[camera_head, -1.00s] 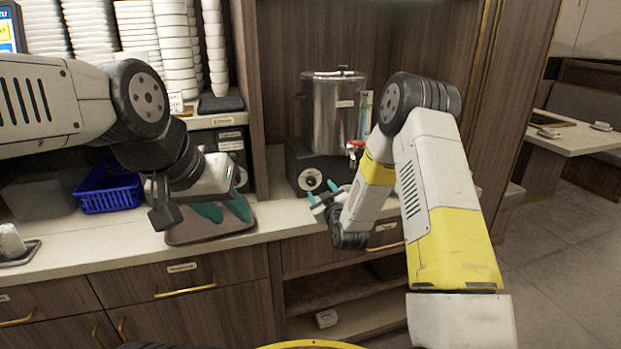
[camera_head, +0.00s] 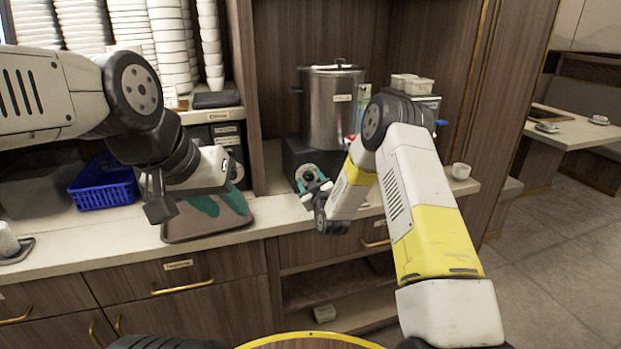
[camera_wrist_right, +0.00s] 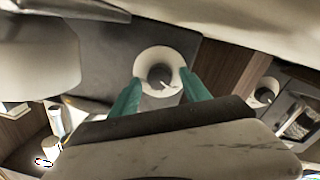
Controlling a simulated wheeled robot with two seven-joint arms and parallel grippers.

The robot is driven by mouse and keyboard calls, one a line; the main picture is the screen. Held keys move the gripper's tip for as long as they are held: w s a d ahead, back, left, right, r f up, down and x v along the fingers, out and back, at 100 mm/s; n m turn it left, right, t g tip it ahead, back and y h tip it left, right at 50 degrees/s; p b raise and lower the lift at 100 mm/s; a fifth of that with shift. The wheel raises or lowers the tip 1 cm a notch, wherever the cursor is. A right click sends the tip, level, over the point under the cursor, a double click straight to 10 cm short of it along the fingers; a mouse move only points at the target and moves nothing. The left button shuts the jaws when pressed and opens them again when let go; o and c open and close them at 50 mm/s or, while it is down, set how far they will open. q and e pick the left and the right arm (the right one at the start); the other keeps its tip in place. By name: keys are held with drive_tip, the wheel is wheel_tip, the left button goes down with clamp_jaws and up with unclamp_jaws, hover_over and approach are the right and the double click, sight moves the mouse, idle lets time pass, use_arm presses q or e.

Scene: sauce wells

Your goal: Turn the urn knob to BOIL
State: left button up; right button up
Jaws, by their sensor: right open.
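The steel urn (camera_head: 332,108) stands on a black base (camera_head: 294,155) at the back of the counter. Its dark round knob (camera_wrist_right: 160,75) sits on a white dial in the right wrist view, with a small light pointer mark towards the lower right. The dial's lettering is too small to read. My right gripper (camera_wrist_right: 162,84) is open, its teal fingertips on either side of the knob; contact cannot be told. In the head view my right gripper (camera_head: 313,186) is in front of the dial and partly covers it. My left gripper (camera_head: 228,206) appears open and empty, its teal fingers spread above a tray.
A grey-brown tray (camera_head: 190,229) lies on the counter under my left gripper. A blue basket (camera_head: 104,190) is at the left. Stacked white bowls (camera_head: 172,50) stand on the shelf above.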

clamp_jaws()
drive_tip(key=shift+m, duration=0.3)
drive_tip(key=m, duration=0.5)
drive_tip(key=shift+d, duration=0.15)
drive_tip(key=m, duration=0.6)
drive_tip(key=shift+d+g, duration=0.1)
drive_tip(key=shift+g, duration=0.2)
drive_tip(key=m, duration=0.6)
drive_tip(key=shift+d+y, duration=0.1)
drive_tip(key=shift+y, duration=0.3)
drive_tip(key=m, duration=0.5)
drive_tip(key=shift+f+y, duration=0.1)
drive_tip(key=shift+y, duration=0.2)
drive_tip(key=shift+m, duration=0.3)
